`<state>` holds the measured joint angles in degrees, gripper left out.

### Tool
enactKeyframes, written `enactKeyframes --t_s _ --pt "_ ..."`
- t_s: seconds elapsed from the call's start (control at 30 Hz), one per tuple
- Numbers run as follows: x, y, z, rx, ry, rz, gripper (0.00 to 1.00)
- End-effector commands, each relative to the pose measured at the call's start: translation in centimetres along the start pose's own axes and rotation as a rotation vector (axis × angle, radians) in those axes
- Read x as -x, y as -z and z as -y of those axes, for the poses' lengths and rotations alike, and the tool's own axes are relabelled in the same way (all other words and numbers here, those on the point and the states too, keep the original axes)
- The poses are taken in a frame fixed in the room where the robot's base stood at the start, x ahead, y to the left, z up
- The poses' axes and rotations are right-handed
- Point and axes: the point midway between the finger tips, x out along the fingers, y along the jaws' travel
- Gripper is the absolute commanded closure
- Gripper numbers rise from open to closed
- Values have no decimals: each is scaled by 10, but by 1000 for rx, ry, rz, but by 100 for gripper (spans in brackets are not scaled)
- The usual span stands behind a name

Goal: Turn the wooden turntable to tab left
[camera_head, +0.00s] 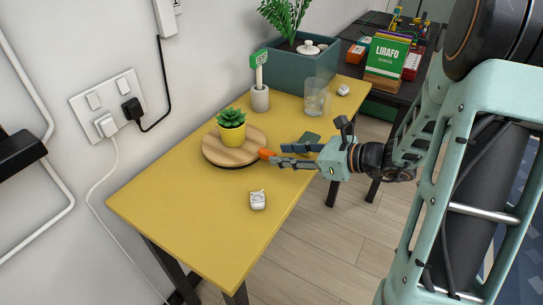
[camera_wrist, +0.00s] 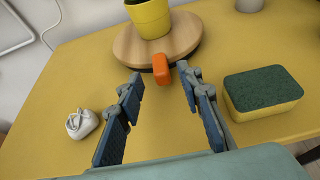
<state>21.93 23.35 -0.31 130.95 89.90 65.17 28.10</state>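The round wooden turntable (camera_head: 222,156) lies on the yellow table, with a potted succulent (camera_head: 231,129) in a yellow pot on top. Its orange tab (camera_head: 265,153) sticks out on the right in the head view, toward my gripper. My gripper (camera_head: 281,156) reaches in from the right, low over the table. In the wrist view the turntable (camera_wrist: 188,38) is ahead, and the orange tab (camera_wrist: 161,70) shows between the tips of my open gripper (camera_wrist: 160,76). There is a gap on both sides of the tab, and no contact is visible.
A green and yellow sponge (camera_wrist: 262,98) lies close to the right finger in the wrist view. A glass (camera_head: 316,98), a grey holder with a green sign (camera_head: 260,98) and a planter (camera_head: 290,68) stand behind. The left table end is clear.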

Motion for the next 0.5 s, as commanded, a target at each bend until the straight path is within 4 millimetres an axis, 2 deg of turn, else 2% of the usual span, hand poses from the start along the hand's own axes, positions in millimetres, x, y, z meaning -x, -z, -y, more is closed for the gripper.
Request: enactKeyframes --t_s 0.03,0.2,0.5 --pt "-11 2 -1 1 -3 -1 67" --pt "-35 1 0 2 -2 -1 67" --pt "-46 0 0 2 1 -2 67"
